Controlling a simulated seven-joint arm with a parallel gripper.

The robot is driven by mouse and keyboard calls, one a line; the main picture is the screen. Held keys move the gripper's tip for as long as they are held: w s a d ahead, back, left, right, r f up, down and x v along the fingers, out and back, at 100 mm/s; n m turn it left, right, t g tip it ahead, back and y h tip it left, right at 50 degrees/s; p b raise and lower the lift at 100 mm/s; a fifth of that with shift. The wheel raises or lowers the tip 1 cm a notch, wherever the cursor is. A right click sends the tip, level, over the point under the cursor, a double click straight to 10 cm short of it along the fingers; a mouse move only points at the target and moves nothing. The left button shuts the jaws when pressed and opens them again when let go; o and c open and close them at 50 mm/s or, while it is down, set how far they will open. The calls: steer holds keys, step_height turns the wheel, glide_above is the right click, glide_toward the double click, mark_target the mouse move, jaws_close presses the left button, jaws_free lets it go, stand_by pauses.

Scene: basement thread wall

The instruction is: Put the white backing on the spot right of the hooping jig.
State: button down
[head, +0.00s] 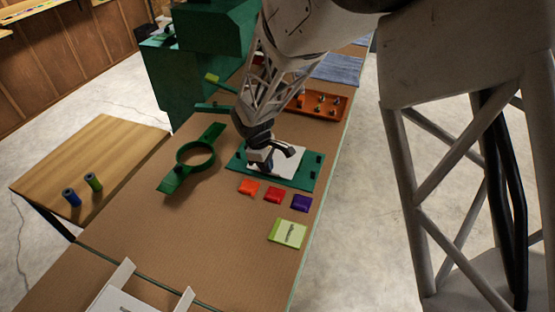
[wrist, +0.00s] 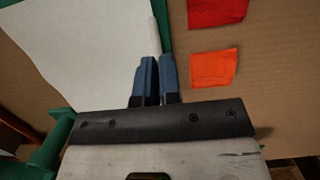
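The white backing (head: 290,163) is a pale sheet over a flat green board (head: 308,182) with black knobs. In the wrist view the backing (wrist: 75,45) fills the upper left. My gripper (head: 266,166) is low at the sheet's near left side. In the wrist view its two blue fingers (wrist: 157,78) are close together, with a narrow pale edge of the backing running to the gap between them. A green frame with a ring (head: 195,155) lies left of the board. I cannot tell whether frame or board is the hooping jig. My gripper hides part of the board and sheet.
Orange (head: 249,187), red (head: 273,195) and purple (head: 301,203) patches lie in front of the board, with a light green packet (head: 288,233) nearer. An orange tray (head: 325,103) with pegs stands behind. A green machine (head: 172,75) rises at back left. The near brown table is mostly clear.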

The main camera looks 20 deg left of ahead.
steer(key=shift+r, duration=0.25)
steer(key=shift+r, duration=2.3)
steer(key=w+d, duration=0.3)
steer(key=w, duration=0.5)
steer(key=w+d, duration=0.4)
steer(key=w, duration=0.5)
steer(key=shift+d, duration=0.25)
steer(key=shift+f, duration=0.1)
steer(key=shift+f, duration=1.6)
steer(key=shift+f, duration=0.6)
steer(key=shift+f, duration=0.7)
